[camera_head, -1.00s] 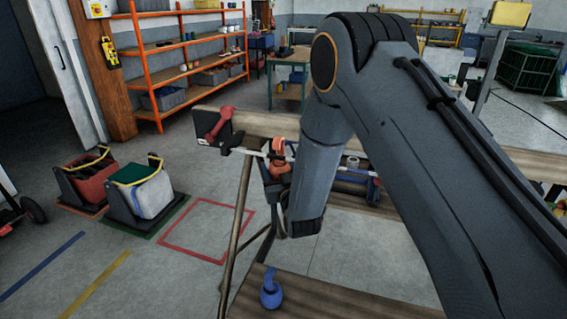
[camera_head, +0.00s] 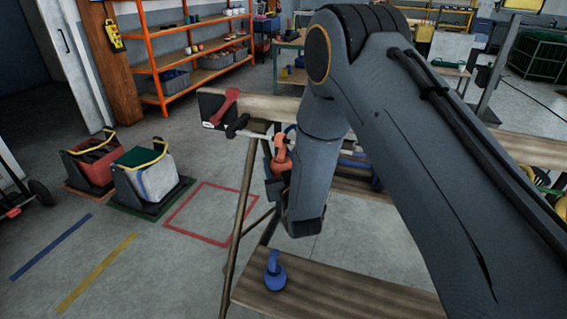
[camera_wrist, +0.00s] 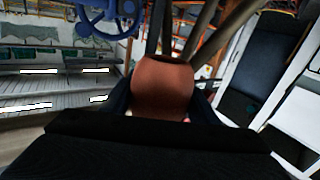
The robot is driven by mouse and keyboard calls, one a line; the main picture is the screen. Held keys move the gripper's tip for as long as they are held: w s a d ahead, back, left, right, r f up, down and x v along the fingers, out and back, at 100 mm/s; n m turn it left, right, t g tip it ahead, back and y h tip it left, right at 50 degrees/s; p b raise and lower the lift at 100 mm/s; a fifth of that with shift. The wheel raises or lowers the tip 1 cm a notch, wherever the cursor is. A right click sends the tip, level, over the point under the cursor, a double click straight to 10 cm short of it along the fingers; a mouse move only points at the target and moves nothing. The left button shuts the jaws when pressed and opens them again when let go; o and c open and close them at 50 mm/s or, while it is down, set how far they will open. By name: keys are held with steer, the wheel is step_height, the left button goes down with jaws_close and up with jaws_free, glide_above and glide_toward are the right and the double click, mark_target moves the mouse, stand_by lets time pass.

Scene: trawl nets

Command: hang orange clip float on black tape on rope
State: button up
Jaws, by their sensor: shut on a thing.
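The orange clip float (camera_head: 281,162) is in my gripper (camera_head: 273,186), beside my forearm in the head view. Its round body fills the middle of the wrist view (camera_wrist: 162,88), between my jaws. Its hook points up, close to a pale rope (camera_head: 257,135); I cannot tell whether they touch. A black piece (camera_head: 237,125) on the rope's left part may be the black tape; I cannot tell for sure. My forearm hides the rope further right.
A blue clip float (camera_head: 275,275) sits on the wooden bench (camera_head: 330,295) below. A red-handled thing (camera_head: 223,107) is at the left end of the wooden beam (camera_head: 268,105). Two bins (camera_head: 146,175) stand on the floor at left. The red floor square (camera_head: 212,213) is empty.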

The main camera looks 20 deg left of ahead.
steer(key=o, duration=1.4)
steer(key=shift+c, duration=0.2)
